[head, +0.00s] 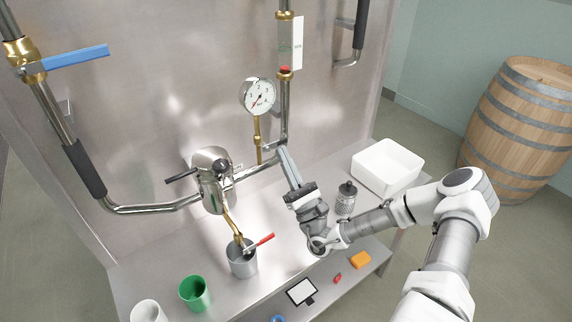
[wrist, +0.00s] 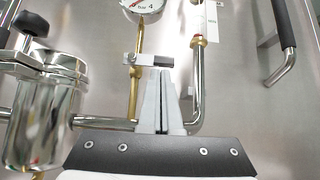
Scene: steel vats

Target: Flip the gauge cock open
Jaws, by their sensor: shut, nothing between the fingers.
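The pressure gauge (head: 258,97) is a white round dial on a thin brass stem (head: 257,132) in front of the steel panel. Its lower edge also shows in the wrist view (wrist: 143,6). The gauge cock (wrist: 135,60) is a small brass fitting on that stem, with a short grey crosswise piece that looks like its lever. My gripper (head: 283,152) is shut and empty, to the right of and below the gauge. In the wrist view its closed fingers (wrist: 156,75) point up at the cock, with the tips overlapping the lever's right part. I cannot tell whether they touch.
A steel strainer pot (head: 213,180) with a black knob stands left of the gripper. A vertical pipe (head: 284,110) with a sight glass is close by on the right. A white tub (head: 388,165), a wire-caged jar (head: 346,198) and a grey beaker (head: 243,260) stand on the bench.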

